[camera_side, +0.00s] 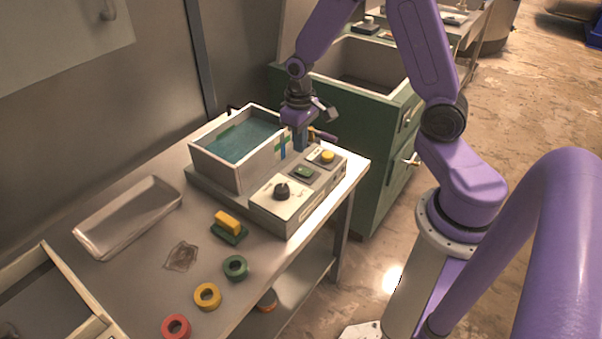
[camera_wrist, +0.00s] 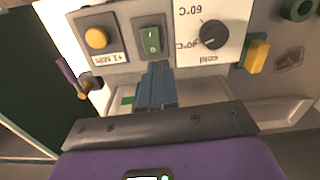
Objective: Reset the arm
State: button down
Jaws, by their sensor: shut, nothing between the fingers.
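My gripper (camera_side: 300,142) points down at the right wall of an open-topped bath box, near its control panel. In the wrist view my gripper (camera_wrist: 158,70) shows as two blue-grey fingers pressed together with nothing between them. The fingertips appear in front of the green rocker switch (camera_wrist: 151,41); I cannot tell whether they touch the panel. The bath box (camera_side: 214,165) has a white rim and blue-green contents. Its control panel (camera_side: 265,207) has a black dial (camera_side: 282,191), the green switch (camera_side: 304,173) and a yellow button (camera_side: 327,156).
On the table (camera_side: 150,248) lie a white tray (camera_side: 128,217), a yellow-and-green block (camera_side: 229,224), and green (camera_side: 235,267), yellow (camera_side: 207,296) and red (camera_side: 176,327) rings. A green cabinet (camera_side: 385,150) with a sink stands behind. The table's middle has free room.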

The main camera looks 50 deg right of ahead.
jog(key=s+a+r+n, duration=0.65)
jog(key=s+a, duration=0.25)
jog(key=s, duration=0.2)
jog(key=s+r+n, duration=0.5)
jog(key=s, duration=0.7)
jog(key=shift+s+a, duration=0.2)
jog(key=shift+s, duration=0.05)
jog(key=c, duration=1.8)
grip_release()
jog(key=shift+n, duration=0.25)
